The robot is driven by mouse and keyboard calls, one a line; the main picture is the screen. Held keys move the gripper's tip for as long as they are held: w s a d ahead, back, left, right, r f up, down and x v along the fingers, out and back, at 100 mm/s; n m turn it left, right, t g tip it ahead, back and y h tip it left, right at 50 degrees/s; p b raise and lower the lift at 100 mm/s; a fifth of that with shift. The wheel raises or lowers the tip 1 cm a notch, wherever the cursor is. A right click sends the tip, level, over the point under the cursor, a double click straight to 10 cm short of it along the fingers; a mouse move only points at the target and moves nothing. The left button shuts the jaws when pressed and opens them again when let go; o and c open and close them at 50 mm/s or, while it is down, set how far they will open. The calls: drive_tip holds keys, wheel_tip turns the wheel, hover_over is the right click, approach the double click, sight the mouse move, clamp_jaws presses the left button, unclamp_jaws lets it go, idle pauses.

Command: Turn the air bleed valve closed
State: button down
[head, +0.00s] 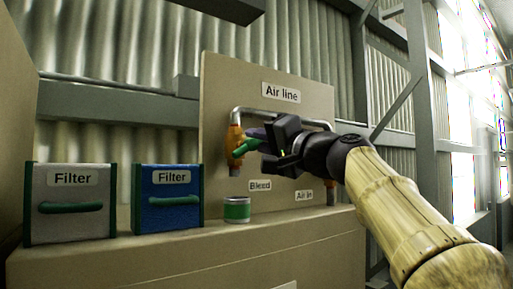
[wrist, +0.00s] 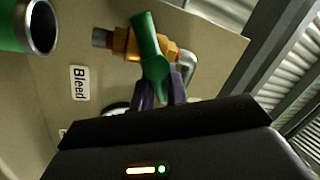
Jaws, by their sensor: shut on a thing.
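The air bleed valve has an orange, brass-like body (head: 235,138) on the pipe at the left of the "Air line" board. Its green lever handle (head: 247,147) sticks out to the right, slanting across the body. My gripper (head: 262,137) reaches in from the right, its purple fingers at the handle. In the wrist view, the valve body (wrist: 122,42) lies at the top, with the green handle (wrist: 148,35) crossing over it. The gripper's fingers (wrist: 160,86) are shut on the handle's near end, one on each side. My gripper hides part of the pipe in the head view.
A green and grey can (head: 236,210) stands on the ledge below the valve, near the "Bleed" label (head: 260,186). A grey filter box (head: 68,222) and a blue filter box (head: 168,216) stand to the left. The board (head: 300,115) is close behind my gripper.

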drive_tip(key=m, duration=0.2)
drive_tip(key=m+t+h+b, duration=0.1)
drive_tip(key=m, duration=0.1)
drive_tip(key=shift+w+d+f+m, duration=0.1)
drive_tip(key=shift+f+m, duration=0.3)
drive_tip(key=shift+f+m+t+h, duration=0.2)
drive_tip(key=shift+m+t+h, duration=0.3)
drive_tip(key=shift+m, duration=1.1)
drive_tip(key=shift+w+f, duration=0.1)
drive_tip(key=c, duration=1.5)
unclamp_jaws()
drive_tip(key=shift+d, duration=0.1)
drive_tip(key=shift+o, duration=0.2)
drive_tip(key=b+v, duration=0.8)
drive_tip(key=v, duration=0.9)
drive_tip(key=shift+s, duration=0.25)
